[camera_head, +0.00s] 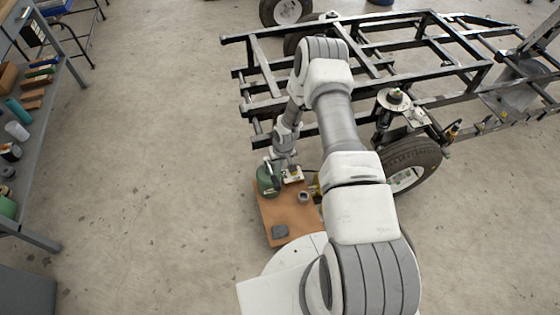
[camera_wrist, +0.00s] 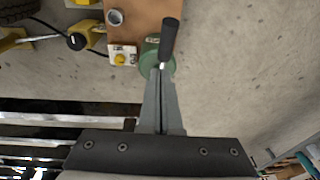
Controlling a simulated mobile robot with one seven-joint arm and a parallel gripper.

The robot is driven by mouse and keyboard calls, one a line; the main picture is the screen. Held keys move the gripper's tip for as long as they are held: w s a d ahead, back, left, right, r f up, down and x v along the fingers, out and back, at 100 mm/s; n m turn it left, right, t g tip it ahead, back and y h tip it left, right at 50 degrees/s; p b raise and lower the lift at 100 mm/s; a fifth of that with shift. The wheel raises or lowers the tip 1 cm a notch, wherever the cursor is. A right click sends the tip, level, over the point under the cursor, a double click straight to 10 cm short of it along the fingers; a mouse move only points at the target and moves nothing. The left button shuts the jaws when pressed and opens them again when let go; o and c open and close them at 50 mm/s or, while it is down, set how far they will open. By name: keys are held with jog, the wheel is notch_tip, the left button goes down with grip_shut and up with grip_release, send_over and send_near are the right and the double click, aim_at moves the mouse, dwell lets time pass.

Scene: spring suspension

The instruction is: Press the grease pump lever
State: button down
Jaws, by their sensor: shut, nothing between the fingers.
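The green grease pump (camera_head: 267,182) stands on the brown board at its far left corner. In the wrist view the pump's round green body (camera_wrist: 148,57) shows partly behind my fingers. Its lever (camera_wrist: 170,38) has a black handle that points up and slightly right in that view. My gripper (camera_wrist: 162,72) is shut and empty, with its fingertips over the pump, close to the metal base of the lever. I cannot tell whether they touch. In the head view my gripper (camera_head: 287,163) is beside the pump, small and partly hidden by my arm.
The brown board (camera_head: 272,213) also carries a white box with a yellow button (camera_wrist: 121,58), a metal cup (camera_head: 304,197) and a grey block (camera_head: 280,231). A black frame (camera_head: 265,108) with a wheel (camera_head: 412,165) stands behind and right. A shelf (camera_head: 45,120) is at left; floor between is clear.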

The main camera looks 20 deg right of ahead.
aim_at(276, 180)
jog(key=f, duration=0.3)
jog(key=s+a+f, duration=0.1)
jog(key=f, duration=0.1)
jog(key=shift+f+b, duration=0.3)
jog(key=shift+b, duration=0.05)
jog(key=shift+s, duration=0.1)
